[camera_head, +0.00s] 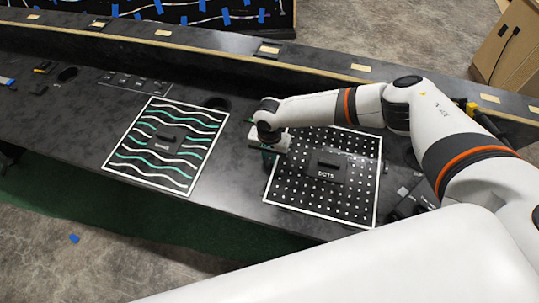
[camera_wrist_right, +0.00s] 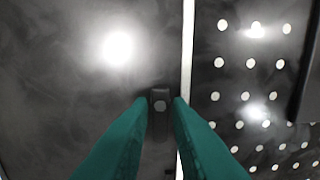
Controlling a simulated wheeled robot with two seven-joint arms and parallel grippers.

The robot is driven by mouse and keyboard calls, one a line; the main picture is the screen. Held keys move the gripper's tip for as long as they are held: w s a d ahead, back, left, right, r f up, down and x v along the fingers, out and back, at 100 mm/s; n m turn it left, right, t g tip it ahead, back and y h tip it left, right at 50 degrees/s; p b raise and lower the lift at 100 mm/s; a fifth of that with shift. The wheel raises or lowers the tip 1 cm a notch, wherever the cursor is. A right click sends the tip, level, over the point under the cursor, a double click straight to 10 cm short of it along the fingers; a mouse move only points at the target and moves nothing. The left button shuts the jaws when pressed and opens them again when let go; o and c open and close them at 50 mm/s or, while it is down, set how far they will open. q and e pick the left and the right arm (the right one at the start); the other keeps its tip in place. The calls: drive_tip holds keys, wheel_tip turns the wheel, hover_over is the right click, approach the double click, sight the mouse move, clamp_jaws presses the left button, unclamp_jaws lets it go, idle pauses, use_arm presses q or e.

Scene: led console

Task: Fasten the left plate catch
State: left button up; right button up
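The dots plate (camera_head: 300,198) lies on the dark console, with a white border and a dark handle block labelled DOTS (camera_head: 327,166). My right gripper (camera_head: 268,160) points down at its left edge. In the right wrist view, a small dark catch (camera_wrist_right: 160,101) with a grey round spot sits beside the plate's white border line (camera_wrist_right: 187,60). The green fingertips of the right gripper (camera_wrist_right: 161,102) stand on either side of it with slight gaps, open. In the head view the arm hides the catch. My left gripper is not in view.
The waves plate (camera_head: 127,168), with wavy white and green lines and its own handle block (camera_head: 165,143), lies left of the dots plate. Bare console surface (camera_head: 236,170) separates them. A raised ledge (camera_head: 215,50) with tan labels runs behind. A cardboard box (camera_head: 510,45) stands at the far right.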

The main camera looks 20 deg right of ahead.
clamp_jaws()
